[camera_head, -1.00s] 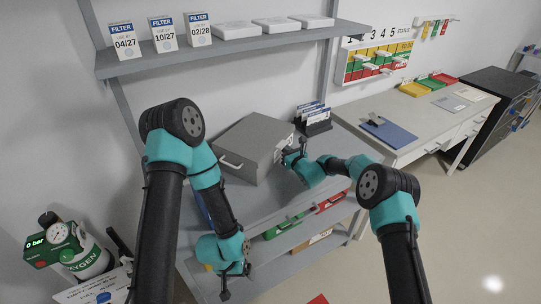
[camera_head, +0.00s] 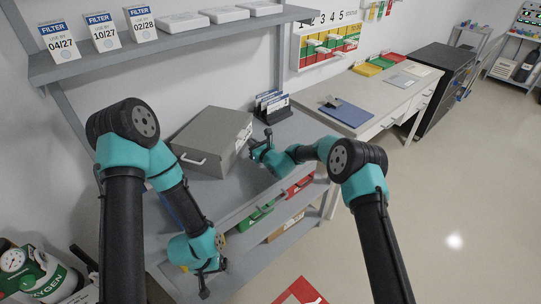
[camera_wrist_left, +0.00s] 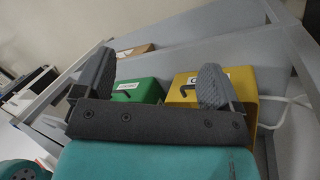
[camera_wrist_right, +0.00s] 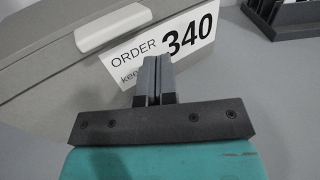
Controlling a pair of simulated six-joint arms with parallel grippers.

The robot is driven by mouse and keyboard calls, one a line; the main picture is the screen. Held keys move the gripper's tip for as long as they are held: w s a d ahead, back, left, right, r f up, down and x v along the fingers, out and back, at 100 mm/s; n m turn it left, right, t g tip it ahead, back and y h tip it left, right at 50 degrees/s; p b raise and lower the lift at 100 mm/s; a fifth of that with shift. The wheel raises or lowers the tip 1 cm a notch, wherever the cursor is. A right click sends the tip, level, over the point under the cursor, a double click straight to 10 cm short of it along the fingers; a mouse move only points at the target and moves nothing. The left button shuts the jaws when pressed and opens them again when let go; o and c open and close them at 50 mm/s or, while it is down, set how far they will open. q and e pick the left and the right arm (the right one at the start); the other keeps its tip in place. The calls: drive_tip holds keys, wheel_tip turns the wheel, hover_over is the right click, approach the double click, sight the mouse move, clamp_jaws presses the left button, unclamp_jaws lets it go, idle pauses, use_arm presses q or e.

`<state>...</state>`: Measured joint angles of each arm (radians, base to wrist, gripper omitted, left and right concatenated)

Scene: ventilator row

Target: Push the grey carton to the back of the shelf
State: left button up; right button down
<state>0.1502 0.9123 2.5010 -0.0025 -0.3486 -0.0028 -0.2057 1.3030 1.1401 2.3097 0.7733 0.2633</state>
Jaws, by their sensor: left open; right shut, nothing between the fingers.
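The grey carton (camera_head: 208,140) is a lidded grey box with a white handle, standing on the grey worktop. Its right-hand side carries a white label, read in the right wrist view as "ORDER 340" (camera_wrist_right: 172,45). My right gripper (camera_head: 260,147) is shut and empty, just right of the carton's labelled side. In the right wrist view its closed fingers (camera_wrist_right: 152,68) overlap the label's lower edge; I cannot tell whether they touch. My left gripper (camera_head: 211,278) is open and empty, low in front of the lower shelf. Its fingers (camera_wrist_left: 157,78) show against the green and yellow boxes.
A black file rack (camera_head: 272,108) stands behind and right of the carton. A green bin (camera_head: 255,214), red bin (camera_head: 299,186) and brown box (camera_head: 285,231) sit below the worktop. An upper shelf (camera_head: 165,48) holds filter boxes. A yellow box (camera_wrist_left: 222,80) is near my left gripper.

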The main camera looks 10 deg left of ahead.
drive_tip(key=v, duration=0.9)
drive_tip(key=shift+s+d, duration=0.45)
drive_tip(key=shift+a+r, duration=0.1)
